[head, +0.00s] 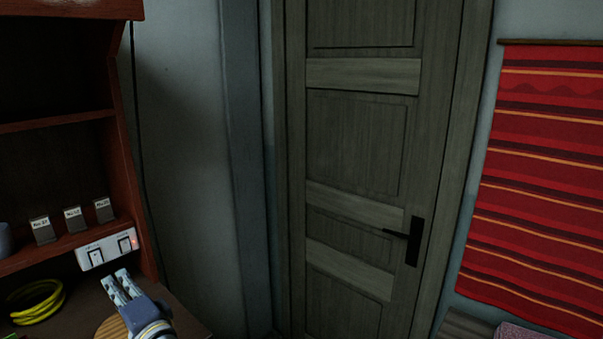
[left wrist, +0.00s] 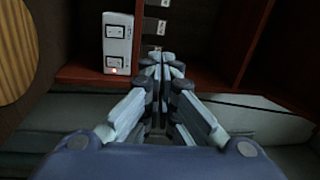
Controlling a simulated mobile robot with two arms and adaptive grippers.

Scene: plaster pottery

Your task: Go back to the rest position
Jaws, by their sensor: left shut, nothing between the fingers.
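My left gripper (head: 121,287) is at the lower left of the head view, in front of the wooden shelf unit (head: 124,130). Its fingers are together and hold nothing. In the left wrist view the left gripper (left wrist: 162,62) points at the shelf, its fingertips close to a white switch panel (left wrist: 117,42). The same panel shows in the head view (head: 106,250), just above the fingertips, with a small red light. I cannot tell whether the fingers touch it. My right gripper is not in view.
A coiled yellow cable (head: 36,302) and a round wooden piece (head: 112,328) lie on the shelf's lower surface. Several small labelled blocks (head: 74,219) stand above the panel. A closed door (head: 355,150) is ahead, and a red striped hanging (head: 540,180) is at right.

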